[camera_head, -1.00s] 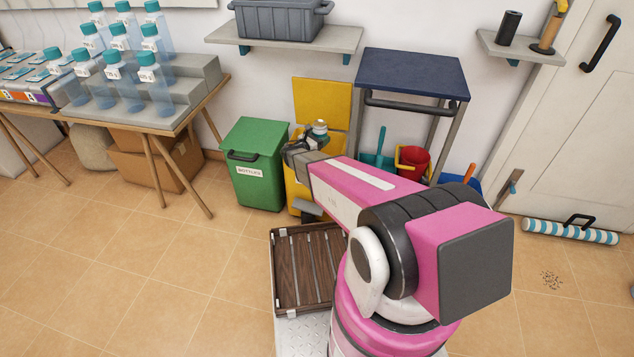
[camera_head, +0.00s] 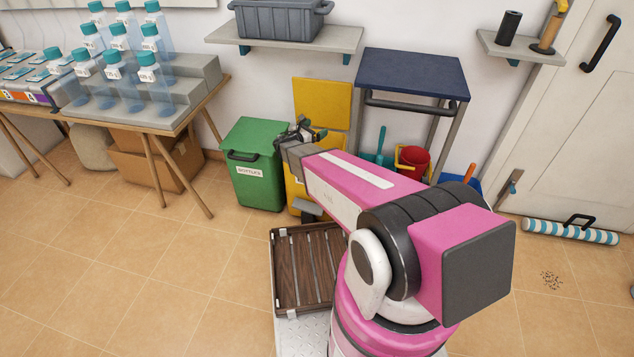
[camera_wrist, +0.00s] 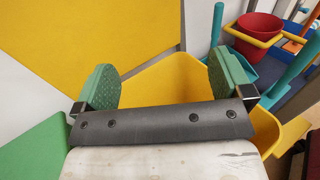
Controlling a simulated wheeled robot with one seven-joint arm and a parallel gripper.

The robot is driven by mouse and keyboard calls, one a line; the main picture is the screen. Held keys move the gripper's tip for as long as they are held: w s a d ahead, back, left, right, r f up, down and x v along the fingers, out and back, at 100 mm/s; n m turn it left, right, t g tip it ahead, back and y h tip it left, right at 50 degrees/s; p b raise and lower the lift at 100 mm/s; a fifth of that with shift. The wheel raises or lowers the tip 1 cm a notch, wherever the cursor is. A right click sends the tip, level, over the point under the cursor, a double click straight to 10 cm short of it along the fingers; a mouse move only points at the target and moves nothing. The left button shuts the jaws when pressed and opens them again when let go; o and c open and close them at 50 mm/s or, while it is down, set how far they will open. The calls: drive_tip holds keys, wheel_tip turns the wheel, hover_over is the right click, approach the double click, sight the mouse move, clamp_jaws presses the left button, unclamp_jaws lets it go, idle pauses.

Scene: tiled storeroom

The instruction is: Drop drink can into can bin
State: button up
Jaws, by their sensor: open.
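The yellow can bin (camera_head: 293,190) stands against the wall beside the green bin, with its yellow lid (camera_head: 322,103) raised against the wall. In the wrist view the open yellow bin (camera_wrist: 165,82) lies just beyond my fingers, and its raised lid (camera_wrist: 90,40) fills the upper left. My gripper (camera_head: 306,130) is above the yellow bin. In the wrist view my gripper (camera_wrist: 162,85) has its two green finger pads wide apart with nothing between them. No drink can shows in either view now; the inside bottom of the bin is hidden.
A green bin (camera_head: 252,165) labelled for bottles stands to the left. A blue-topped trolley (camera_head: 412,75) is to the right, with a red bucket (camera_head: 413,158) near it. A table (camera_head: 150,122) with several bottles stands at the left.

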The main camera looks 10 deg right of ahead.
drive_tip(key=s+a+r, duration=0.4)
drive_tip(key=a+r, duration=0.1)
drive_tip(key=a, duration=0.2)
drive_tip(key=shift+s+a, duration=0.2)
drive_tip(key=shift+s, duration=0.05)
drive_tip(key=shift+r, duration=0.1)
